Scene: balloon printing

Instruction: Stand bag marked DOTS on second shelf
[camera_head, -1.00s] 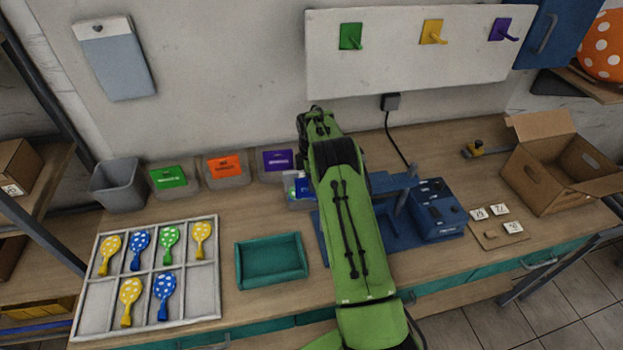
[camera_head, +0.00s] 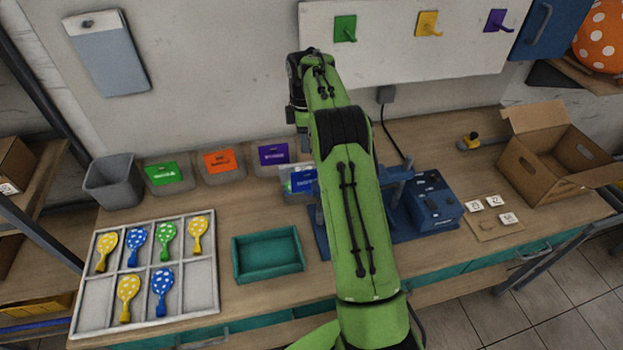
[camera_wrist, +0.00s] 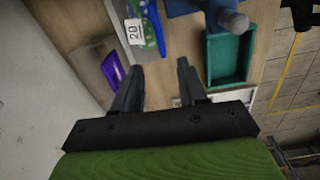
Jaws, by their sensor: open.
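Several small bags stand in grey bins at the back of the bench: a green one (camera_head: 167,173), an orange one (camera_head: 220,160), a purple one (camera_head: 273,153) and a blue one (camera_head: 303,180). Their print is too small to read, so I cannot tell which says DOTS. My gripper (camera_wrist: 158,75) is open and empty in the wrist view, above the bench. The purple bag (camera_wrist: 113,70) lies left of its fingers, and the blue-green bag (camera_wrist: 152,22) with a card reading 20 is ahead. In the head view my arm hides the fingers.
A shelf rack (camera_head: 38,235) with boxes stands at the left edge. A divided tray of dotted balloons (camera_head: 215,285), an empty teal tray (camera_head: 268,272) and a blue press (camera_head: 435,205) occupy the bench. An open cardboard box (camera_head: 540,175) is at right.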

